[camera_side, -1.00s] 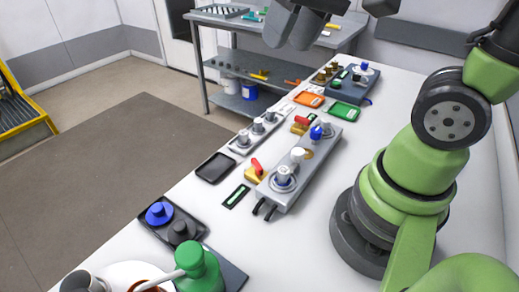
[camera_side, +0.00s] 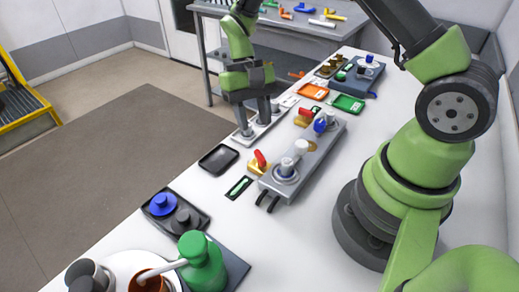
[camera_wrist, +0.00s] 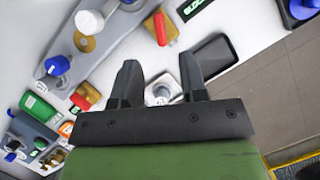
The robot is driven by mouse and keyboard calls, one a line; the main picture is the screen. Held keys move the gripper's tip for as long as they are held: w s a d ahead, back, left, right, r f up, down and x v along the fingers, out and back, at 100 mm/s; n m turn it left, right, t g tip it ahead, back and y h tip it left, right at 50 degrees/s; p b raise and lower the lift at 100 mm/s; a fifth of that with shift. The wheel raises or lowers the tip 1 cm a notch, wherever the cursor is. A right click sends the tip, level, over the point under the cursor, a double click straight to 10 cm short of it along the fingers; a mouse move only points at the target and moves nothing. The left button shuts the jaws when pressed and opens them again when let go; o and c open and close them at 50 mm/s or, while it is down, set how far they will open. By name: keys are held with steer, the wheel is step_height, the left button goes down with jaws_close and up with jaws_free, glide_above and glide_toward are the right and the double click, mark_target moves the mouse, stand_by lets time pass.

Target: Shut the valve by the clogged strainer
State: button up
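Two valves with yellow bodies and red handles stand beside the long grey unit. The near valve (camera_side: 258,162) is beside a black label plate with green marks (camera_side: 238,187); it also shows in the wrist view (camera_wrist: 162,27), by a label whose visible letters read "BLOC". The far valve (camera_side: 305,118) also shows in the wrist view (camera_wrist: 85,97). My gripper (camera_side: 258,122) is open, fingers pointing down over the narrow white rack (camera_side: 235,140). I cannot tell which part is the strainer.
The grey unit (camera_side: 318,158) carries white cylinders and a blue knob. A black tray (camera_side: 218,159) lies left of the near valve; orange (camera_side: 313,91) and green (camera_side: 347,103) trays lie behind. A green bottle (camera_side: 202,262) stands at the front.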

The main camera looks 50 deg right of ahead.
mark_target(260, 155)
steer(key=x, duration=0.7)
steer(key=shift+s+f, duration=0.1)
steer(key=shift+f, duration=0.2)
jaws_close()
